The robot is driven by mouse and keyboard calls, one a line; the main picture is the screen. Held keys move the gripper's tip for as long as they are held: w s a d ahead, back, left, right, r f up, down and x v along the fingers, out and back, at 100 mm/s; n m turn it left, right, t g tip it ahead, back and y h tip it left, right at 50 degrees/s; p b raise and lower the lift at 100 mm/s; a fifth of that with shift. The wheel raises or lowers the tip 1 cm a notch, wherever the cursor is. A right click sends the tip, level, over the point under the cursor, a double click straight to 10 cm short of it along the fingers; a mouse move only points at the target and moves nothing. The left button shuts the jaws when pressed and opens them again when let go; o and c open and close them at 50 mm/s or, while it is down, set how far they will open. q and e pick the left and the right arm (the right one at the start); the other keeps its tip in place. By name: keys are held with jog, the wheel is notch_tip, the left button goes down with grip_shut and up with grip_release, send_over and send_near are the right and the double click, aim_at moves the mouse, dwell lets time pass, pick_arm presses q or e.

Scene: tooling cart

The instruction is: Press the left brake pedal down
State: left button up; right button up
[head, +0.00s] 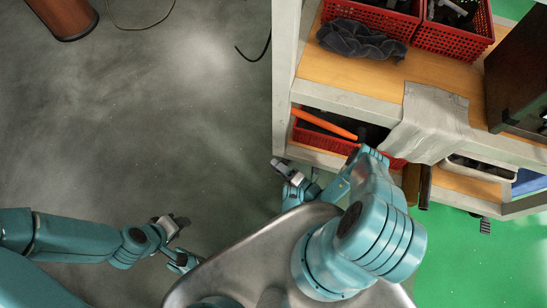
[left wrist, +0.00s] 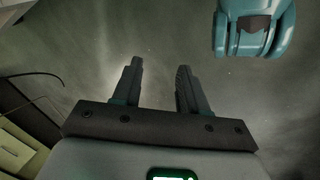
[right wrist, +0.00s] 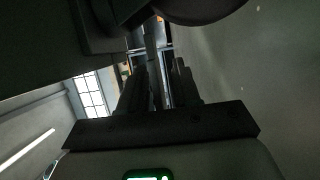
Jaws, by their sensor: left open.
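My right gripper (head: 290,175) is low beside the front left corner of the tooling cart (head: 322,97). In the right wrist view its two fingers (right wrist: 160,75) point at a dark, cluttered region with a grey upright bar between them; whether it touches anything is unclear. I cannot make out the left brake pedal; the right arm and gripper cover that lower corner. A small dark ribbed pedal (head: 485,226) shows under the cart's right side. My left gripper (head: 187,243) is open and empty over the floor, left of the cart; its spread fingers show in the left wrist view (left wrist: 158,78).
The cart carries red baskets (head: 455,35), a dark cloth (head: 360,40), a grey rag (head: 425,120) hanging over its edge and a dark box (head: 518,75). The grey floor (head: 140,130) to the left is mostly clear.

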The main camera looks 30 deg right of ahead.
grip_shut()
jog(key=f+n+b, duration=0.1)
jog(key=b, duration=0.2)
jog(key=shift+f+n, duration=0.25)
jog(key=shift+n, duration=0.05)
jog(key=shift+r+n+t+y+p, duration=0.15)
jog(key=shift+n+t+y+p, duration=0.25)
jog(key=shift+n, duration=0.3)
pick_arm(q)
jog(key=shift+w+a+f+t, duration=0.1)
jog(key=shift+w+f+t, duration=0.05)
jog(key=shift+w+f, duration=0.3)
jog(key=shift+w+f+t, duration=0.15)
jog(key=shift+w+f, duration=0.05)
jog(key=shift+f, duration=0.35)
pick_arm(e)
jog(key=shift+w+d+n+t, duration=0.15)
jog(key=shift+n+t, duration=0.15)
jog(key=shift+n, duration=0.7)
grip_release()
jog(key=shift+f, duration=0.2)
jog(key=shift+r, duration=0.1)
